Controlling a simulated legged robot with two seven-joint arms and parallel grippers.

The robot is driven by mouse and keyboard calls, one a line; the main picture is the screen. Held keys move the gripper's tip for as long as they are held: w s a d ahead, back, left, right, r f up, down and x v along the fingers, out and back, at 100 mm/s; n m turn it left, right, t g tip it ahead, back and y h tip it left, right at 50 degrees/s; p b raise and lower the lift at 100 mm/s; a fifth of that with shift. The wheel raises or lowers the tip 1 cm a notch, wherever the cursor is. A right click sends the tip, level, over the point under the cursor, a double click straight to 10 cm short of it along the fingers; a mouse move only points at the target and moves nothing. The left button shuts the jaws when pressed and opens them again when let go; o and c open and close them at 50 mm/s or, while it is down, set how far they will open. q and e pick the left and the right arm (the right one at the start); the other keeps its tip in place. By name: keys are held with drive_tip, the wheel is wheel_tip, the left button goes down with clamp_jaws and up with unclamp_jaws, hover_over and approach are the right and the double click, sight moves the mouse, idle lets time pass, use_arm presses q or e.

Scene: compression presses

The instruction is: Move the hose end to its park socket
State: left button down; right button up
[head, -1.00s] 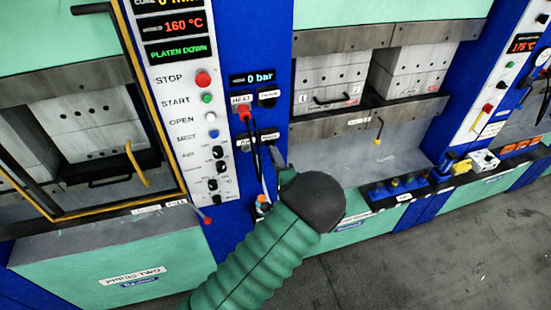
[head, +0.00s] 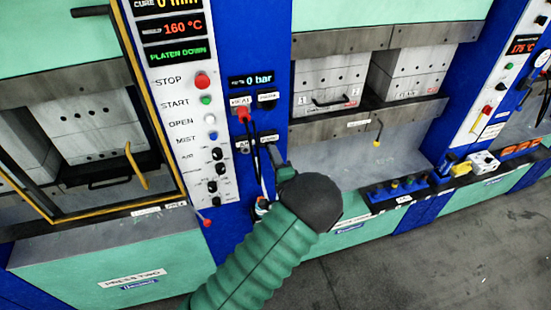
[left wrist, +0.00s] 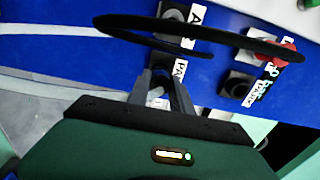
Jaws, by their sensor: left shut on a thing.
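My left gripper (head: 272,158) is at the blue panel between the presses, in front of the lower-row park socket, beside the air socket (head: 242,147). In the left wrist view its fingers (left wrist: 160,92) are shut on the hose end, which is mostly hidden; a small pale part shows between them. The PARK label (left wrist: 180,70) is just beyond the fingers. I cannot tell whether the end is seated in the socket. The air socket (left wrist: 172,12) looks empty. My right gripper is not in view.
A red plug (head: 243,114) sits in the upper HEAT socket, and a black hose (left wrist: 150,38) loops in front of my fingers. The upper park socket (head: 267,101) looks empty. A control panel (head: 190,100) with buttons stands to the left, an open press bay to the right.

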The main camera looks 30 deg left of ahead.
use_arm(q)
drive_tip(key=shift+w+a, duration=0.5)
drive_tip(key=shift+a, duration=0.05)
drive_tip(key=c, duration=1.1)
unclamp_jaws()
drive_tip(key=shift+o, duration=0.2)
